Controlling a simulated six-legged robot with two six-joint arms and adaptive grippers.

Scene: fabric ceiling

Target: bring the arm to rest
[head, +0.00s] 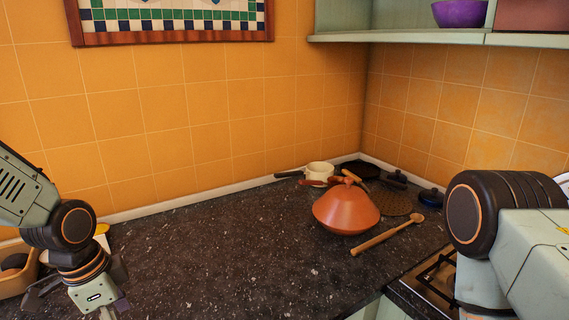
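My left arm comes in from the left edge, and its gripper (80,299) hangs low over the left part of the dark counter (215,245). Its finger parts spread to both sides, but the fingertips are cut off or unclear, so I cannot tell whether it is open or shut. I see nothing held in it. My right arm shows at the right edge as a large dark joint and pale link beside the stove. The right gripper is out of view.
An orange conical lidded pot (346,208) and a wooden spoon (388,233) lie on the right of the counter. A white pan (319,171) and dark lids stand behind. A gas stove (432,277) is front right. A tan container (18,279) is far left. The counter's middle is clear.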

